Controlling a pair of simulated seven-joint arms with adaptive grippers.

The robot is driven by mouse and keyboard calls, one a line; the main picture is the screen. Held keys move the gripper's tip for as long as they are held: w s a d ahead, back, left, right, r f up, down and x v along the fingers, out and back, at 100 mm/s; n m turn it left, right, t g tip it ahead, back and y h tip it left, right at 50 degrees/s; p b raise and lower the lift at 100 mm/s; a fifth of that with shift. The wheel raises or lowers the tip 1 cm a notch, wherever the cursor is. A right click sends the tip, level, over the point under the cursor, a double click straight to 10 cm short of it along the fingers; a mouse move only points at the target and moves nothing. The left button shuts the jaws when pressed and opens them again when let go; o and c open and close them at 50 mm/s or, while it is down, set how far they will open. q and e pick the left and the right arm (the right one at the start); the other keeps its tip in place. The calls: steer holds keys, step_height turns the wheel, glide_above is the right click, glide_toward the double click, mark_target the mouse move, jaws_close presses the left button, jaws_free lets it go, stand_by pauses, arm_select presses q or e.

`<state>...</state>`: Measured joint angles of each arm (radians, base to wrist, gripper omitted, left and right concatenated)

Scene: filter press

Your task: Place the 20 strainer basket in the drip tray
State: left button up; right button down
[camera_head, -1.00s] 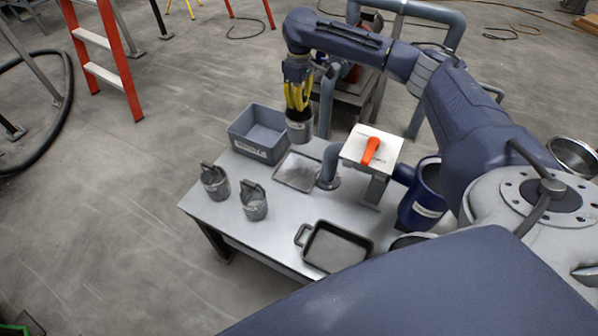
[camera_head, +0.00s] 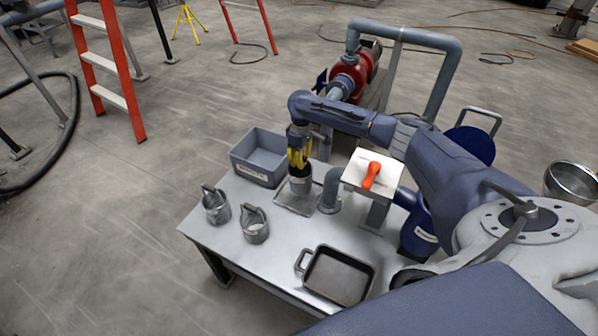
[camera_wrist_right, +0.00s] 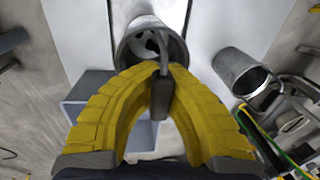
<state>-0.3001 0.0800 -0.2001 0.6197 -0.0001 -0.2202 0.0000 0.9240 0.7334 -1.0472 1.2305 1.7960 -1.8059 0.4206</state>
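My right gripper (camera_head: 298,158) has yellow fingers pointing down and is shut on the handle of a grey cylindrical strainer basket (camera_head: 300,184) with a pale label too small to read. In the right wrist view the basket (camera_wrist_right: 150,25) hangs upright below the fingers (camera_wrist_right: 162,75), its handle between them. It is over a shallow square grey tray (camera_head: 283,200), which it partly hides. I cannot tell whether it touches the tray. A dark pan with a side handle (camera_head: 338,277) is at the front; which one is the drip tray is not readable. My left gripper is out of view.
Two other handled baskets (camera_head: 215,207) (camera_head: 255,228) stand at the table's left. A grey bin (camera_head: 258,160) is behind the tray. The front left tabletop (camera_head: 240,255) is clear.

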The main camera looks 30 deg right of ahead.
mark_target(299, 172)
steer(key=shift+f, duration=2.35)
steer(key=c, duration=1.6)
jaws_free()
step_height(299, 172, up, 12)
steer(key=d, duration=0.1)
steer(key=shift+w, duration=0.4)
